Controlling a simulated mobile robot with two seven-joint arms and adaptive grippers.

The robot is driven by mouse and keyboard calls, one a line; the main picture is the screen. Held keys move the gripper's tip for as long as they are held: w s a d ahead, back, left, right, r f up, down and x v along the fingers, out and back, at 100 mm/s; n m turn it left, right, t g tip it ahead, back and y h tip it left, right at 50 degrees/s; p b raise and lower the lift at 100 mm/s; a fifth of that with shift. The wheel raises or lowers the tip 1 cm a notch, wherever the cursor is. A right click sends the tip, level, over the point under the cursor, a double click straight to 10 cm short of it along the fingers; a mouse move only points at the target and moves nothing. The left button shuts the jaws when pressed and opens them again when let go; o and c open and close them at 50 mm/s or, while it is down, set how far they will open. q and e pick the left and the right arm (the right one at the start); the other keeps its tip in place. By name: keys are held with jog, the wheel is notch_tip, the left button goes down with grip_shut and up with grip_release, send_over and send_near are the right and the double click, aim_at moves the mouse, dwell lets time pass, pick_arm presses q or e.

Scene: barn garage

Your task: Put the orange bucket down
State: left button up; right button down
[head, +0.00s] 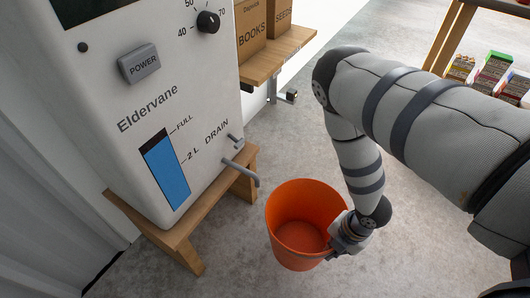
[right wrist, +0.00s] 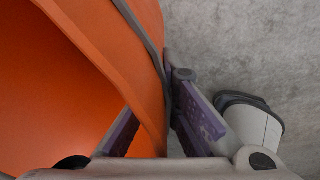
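The orange bucket (head: 283,215) is upright and looks empty inside in the head view. It is in front of the white Eldervane machine, just right of its drain spout. My right gripper (head: 336,246) is at the bucket's right rim. In the right wrist view the bucket wall (right wrist: 80,70) passes between the two purple-padded fingers of the right gripper (right wrist: 158,125), which are closed on it. Whether the bucket's base touches the floor is hard to tell. My left gripper is not in view.
The white machine (head: 190,80) stands on a wooden stand (head: 180,235) at the left, with its drain spout (head: 242,172) toward the bucket. A wooden shelf with boxes (head: 275,55) is behind. Another shelf (head: 452,35) is at upper right. Concrete floor (head: 415,250) is open around the bucket.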

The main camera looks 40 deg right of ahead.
jog(key=w+a+f+b, duration=0.1)
jog(key=w, duration=0.2)
jog(key=w+f+b, duration=0.2)
jog(key=w, duration=0.1)
jog(key=w+a+f+b, duration=0.1)
jog(key=w+f, duration=0.1)
jog(key=w, duration=0.1)
jog(key=shift+a, duration=0.35)
jog(key=b, duration=0.3)
send_over(283, 240)
jog(key=f, duration=0.4)
jog(key=shift+s+d+f, duration=0.2)
jog(key=shift+s+f, duration=0.15)
jog(key=f, duration=0.1)
jog(key=f+b, duration=0.2)
jog(key=shift+w+f, duration=0.25)
jog(key=shift+f, duration=0.15)
jog(key=shift+a+r, duration=0.1)
jog(key=shift+r, duration=0.1)
jog(key=c, duration=2.3)
grip_release()
jog(key=shift+f, duration=0.2)
jog(key=o, duration=0.5)
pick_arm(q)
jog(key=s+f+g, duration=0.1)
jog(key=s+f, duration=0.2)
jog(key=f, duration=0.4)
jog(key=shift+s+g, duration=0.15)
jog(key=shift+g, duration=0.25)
